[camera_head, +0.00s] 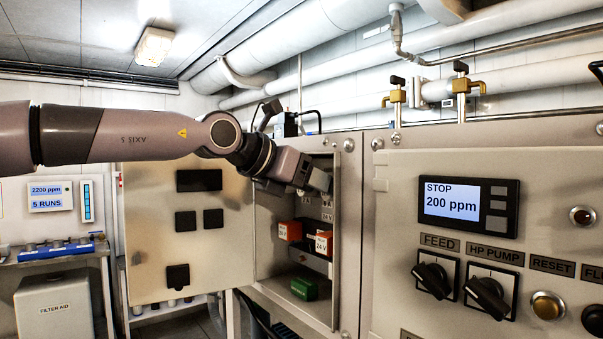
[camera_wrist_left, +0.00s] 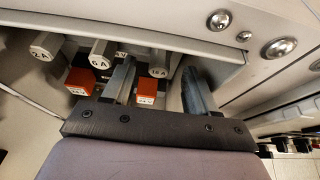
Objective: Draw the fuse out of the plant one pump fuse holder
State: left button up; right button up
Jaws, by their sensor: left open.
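My left gripper (camera_head: 318,180) reaches into the upper part of an open cabinet in the head view. In the left wrist view its two dark fingers (camera_wrist_left: 158,75) are apart, with nothing held between them. Pale hexagonal fuse caps sit in a row inside the cabinet: one marked 2 A (camera_wrist_left: 44,46), one marked 6 A (camera_wrist_left: 101,54) and one marked 16 A (camera_wrist_left: 159,65). The 16 A cap shows between the fingers; I cannot tell whether they touch it. Another cap is partly hidden behind the left finger. No plant one label is readable. My right gripper is not in view.
Orange blocks (camera_head: 290,231) sit below the caps, one marked 24 V (camera_head: 324,243). A green block (camera_head: 304,289) lies lower. The cabinet door (camera_head: 215,240) stands open at left. A control panel (camera_head: 400,195) with display and knobs is at right.

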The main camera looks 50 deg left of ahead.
pick_arm(q)
jog(key=shift+p+x, duration=0.3)
jog(key=shift+x, duration=1.25)
grip_shut()
jog(key=shift+s+a+b, duration=0.15)
jog(key=shift+s+b, duration=0.7)
jog(key=shift+s, duration=0.65)
jog(key=shift+s+a+b, duration=0.15)
jog(key=shift+s+b, duration=0.7)
jog(key=shift+s, duration=0.6)
